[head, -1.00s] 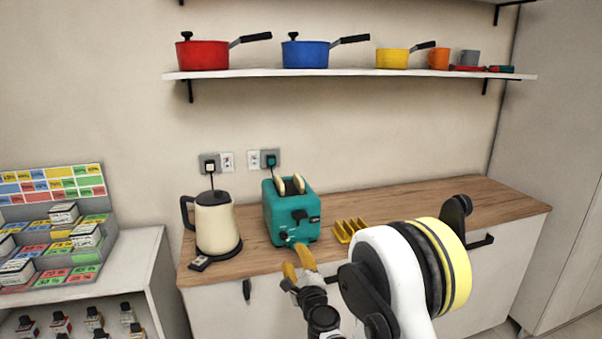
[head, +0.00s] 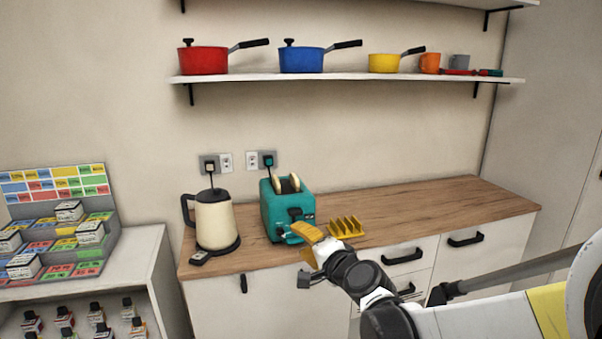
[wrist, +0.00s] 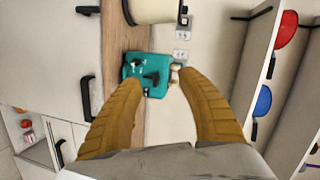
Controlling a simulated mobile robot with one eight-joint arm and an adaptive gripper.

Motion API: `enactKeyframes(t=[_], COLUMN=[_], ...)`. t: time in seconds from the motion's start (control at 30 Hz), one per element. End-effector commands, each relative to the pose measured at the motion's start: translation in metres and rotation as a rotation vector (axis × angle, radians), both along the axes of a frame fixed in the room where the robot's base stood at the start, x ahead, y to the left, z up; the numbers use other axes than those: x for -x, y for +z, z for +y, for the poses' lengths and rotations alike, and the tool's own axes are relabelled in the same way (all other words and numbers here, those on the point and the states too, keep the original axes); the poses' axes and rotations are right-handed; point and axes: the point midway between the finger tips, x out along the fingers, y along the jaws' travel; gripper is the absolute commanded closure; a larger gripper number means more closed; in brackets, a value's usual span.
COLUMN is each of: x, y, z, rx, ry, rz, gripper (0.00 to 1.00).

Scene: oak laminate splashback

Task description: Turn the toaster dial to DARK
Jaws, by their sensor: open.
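The teal toaster (head: 283,213) stands on the wooden counter with two slices of bread showing in its top. Its front carries a dark lever and a small control panel. The dial is low on the front and is too small, and partly covered by my gripper, to read in the head view. The toaster also shows in the wrist view (wrist: 148,72), ahead of my fingers and lying sideways in the picture. My gripper (head: 300,238) is open with yellow ribbed fingers, just in front of the toaster's lower front. In the wrist view its fingers (wrist: 158,92) are spread, with nothing between them.
A cream kettle (head: 215,222) stands left of the toaster on the wooden counter (head: 430,205). A yellow rack (head: 346,227) is close on the right. Drawer handles (head: 402,255) project below the counter. The counter's right part is clear.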

Motion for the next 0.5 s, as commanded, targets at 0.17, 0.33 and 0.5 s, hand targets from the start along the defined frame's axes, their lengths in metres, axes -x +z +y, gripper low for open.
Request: enactKeyframes(t=[0.17,0.33,0.5], x=[0.072,0.151,0.229], y=[0.009,-0.008,-0.035], z=[-0.035,-0.081,-0.133], rx=[0.351,0.684,0.977], ry=[0.096,0.184,0.262], rz=[0.029,0.1,0.208], gripper=[0.54,0.54,0.54])
